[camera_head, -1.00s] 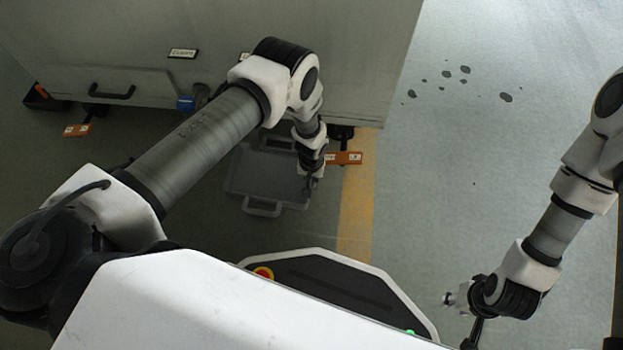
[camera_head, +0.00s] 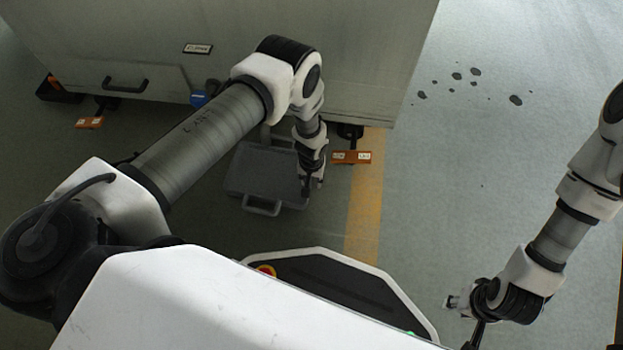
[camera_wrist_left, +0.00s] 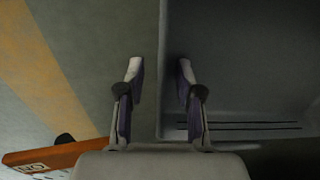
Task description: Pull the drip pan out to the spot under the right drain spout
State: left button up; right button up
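The drip pan (camera_head: 262,178) is a shallow grey tray on the floor by the machine's front, with a loop handle (camera_head: 262,207) on its near side. My left gripper (camera_head: 314,190) is low at the pan's right side. In the left wrist view the open fingers (camera_wrist_left: 160,70) straddle the pan's side edge, one over the floor and one over the pan (camera_wrist_left: 240,70), with gaps visible. A blue fitting (camera_head: 198,98), possibly a spout, shows at the machine's lower front. My arm hides any spout to its right. My right gripper (camera_head: 456,302) is far right, too small to read.
A yellow floor stripe (camera_head: 364,205) runs right of the pan. Dark spots (camera_head: 475,72) mark the open floor at right.

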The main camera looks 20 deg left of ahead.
pick_arm(q)
notch_tip(320, 180, up, 12)
dwell(0.5)
dwell(0.3)
